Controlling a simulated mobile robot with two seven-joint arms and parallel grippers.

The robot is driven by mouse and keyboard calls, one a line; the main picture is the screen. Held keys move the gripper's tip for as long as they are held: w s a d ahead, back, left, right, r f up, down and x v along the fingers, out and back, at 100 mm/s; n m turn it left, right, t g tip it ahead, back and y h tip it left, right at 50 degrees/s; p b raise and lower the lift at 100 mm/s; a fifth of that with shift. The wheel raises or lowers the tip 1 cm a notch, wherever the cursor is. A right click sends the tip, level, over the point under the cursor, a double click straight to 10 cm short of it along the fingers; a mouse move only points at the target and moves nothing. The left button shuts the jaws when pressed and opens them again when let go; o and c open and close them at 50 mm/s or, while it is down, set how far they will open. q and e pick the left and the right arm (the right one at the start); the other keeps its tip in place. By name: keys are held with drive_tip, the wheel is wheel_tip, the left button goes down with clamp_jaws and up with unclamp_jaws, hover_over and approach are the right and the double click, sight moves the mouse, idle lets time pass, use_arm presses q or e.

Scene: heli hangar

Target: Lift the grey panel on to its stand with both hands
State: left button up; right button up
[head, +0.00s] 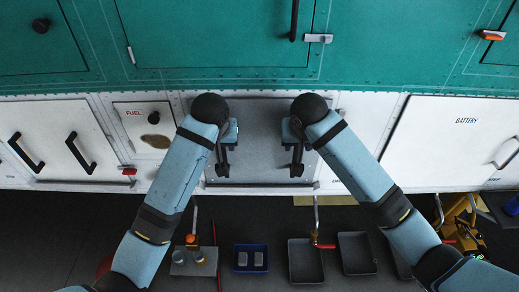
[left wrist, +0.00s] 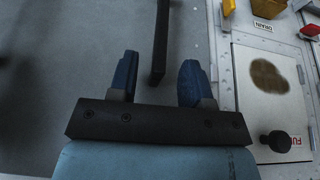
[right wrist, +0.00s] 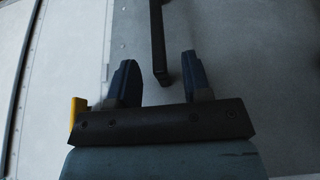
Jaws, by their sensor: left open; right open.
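The grey panel (head: 260,150) sits in the white lower side of the aircraft, between my two arms. It has a black upright handle (head: 222,162) on its left and another black handle (head: 297,162) on its right. My left gripper (head: 229,138) is open at the left handle; in the left wrist view the end of the handle (left wrist: 160,45) lies between the blue fingers. My right gripper (head: 290,136) is open at the right handle; in the right wrist view the handle (right wrist: 158,45) is between its fingers. I cannot make out the stand.
A white battery panel (head: 450,145) is on the right and a fuel panel (head: 146,138) on the left. Below, on the dark floor, are a blue tray (head: 251,268), grey trays (head: 305,275) and a yellow frame (head: 460,222). The green hull (head: 220,40) rises above.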

use_arm(q)
drive_tip(key=shift+x, duration=1.75)
use_arm(e)
drive_tip(key=shift+x, duration=1.8)
use_arm(q)
drive_tip(key=shift+c, duration=0.4)
use_arm(e)
drive_tip(key=shift+c, duration=0.4)
use_arm(q)
clamp_jaws()
use_arm(e)
clamp_jaws()
